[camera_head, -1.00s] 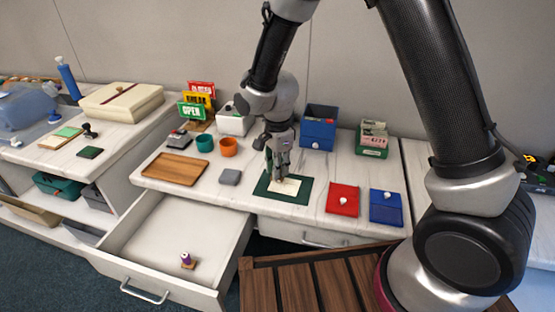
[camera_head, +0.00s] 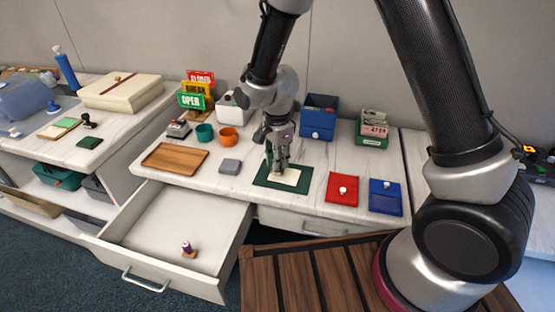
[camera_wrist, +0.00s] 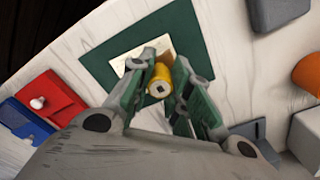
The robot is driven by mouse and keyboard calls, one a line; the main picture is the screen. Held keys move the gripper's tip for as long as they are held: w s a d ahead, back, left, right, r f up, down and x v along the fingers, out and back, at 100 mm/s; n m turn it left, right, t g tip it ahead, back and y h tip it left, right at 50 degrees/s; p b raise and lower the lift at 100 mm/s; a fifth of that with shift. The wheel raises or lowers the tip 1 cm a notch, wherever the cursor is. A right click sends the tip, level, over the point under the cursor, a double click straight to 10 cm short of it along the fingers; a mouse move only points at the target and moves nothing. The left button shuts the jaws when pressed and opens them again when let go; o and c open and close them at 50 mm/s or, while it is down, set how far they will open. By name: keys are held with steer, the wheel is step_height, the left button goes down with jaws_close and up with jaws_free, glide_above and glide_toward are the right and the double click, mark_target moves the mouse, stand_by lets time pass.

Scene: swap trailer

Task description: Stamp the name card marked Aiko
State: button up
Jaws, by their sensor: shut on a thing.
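The name card (camera_head: 291,178) is a cream card on a dark green mat (camera_head: 262,181) on the counter. No name on it can be read. In the wrist view, the card (camera_wrist: 122,62) is partly hidden behind my gripper, and the mat (camera_wrist: 185,30) lies around it. My gripper (camera_head: 277,167) points down at the left part of the card. It is shut on a stamp with a yellow round handle (camera_wrist: 159,82) and a light wooden base. I cannot tell whether the stamp touches the card.
A grey block (camera_head: 230,166) and wooden tray (camera_head: 175,158) lie left of the mat. Red (camera_head: 342,190) and blue (camera_head: 385,197) knobbed pieces lie right. An open drawer (camera_head: 145,225) below holds a purple-handled stamp (camera_head: 187,249). Cups and a blue box (camera_head: 318,120) stand behind.

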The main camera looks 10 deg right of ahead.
steer(key=shift+f, duration=0.55)
stand_by(1.2)
steer(key=shift+r, duration=3.5)
